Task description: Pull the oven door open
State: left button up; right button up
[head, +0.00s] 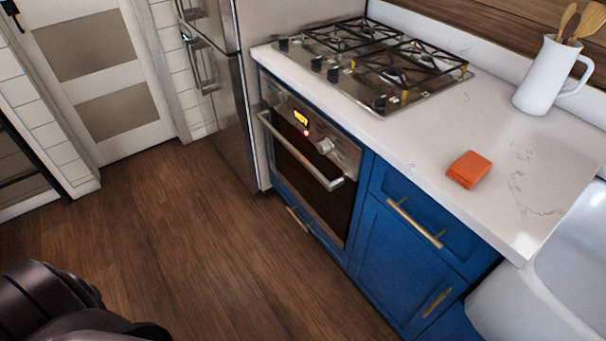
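The oven door (296,186) is a dark glass panel in a steel frame, set in blue cabinets below the counter. It is shut. A steel bar handle (300,152) runs across its upper part, slanting down to the right. Above the door is a control panel (312,132) with a lit yellow display, a small red light and a knob. Part of my own arm shows at the bottom left, over the floor and well apart from the oven. Neither gripper's fingers are in view.
The wooden floor (200,240) before the oven is clear. A steel fridge (222,100) stands left of it. The counter (420,130) holds a gas hob (375,62), an orange block (468,169) and a white jug (545,78) with wooden utensils. A white sink (540,300) is at right.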

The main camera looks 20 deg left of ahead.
aim_at(294, 169)
jog(key=u, duration=0.9)
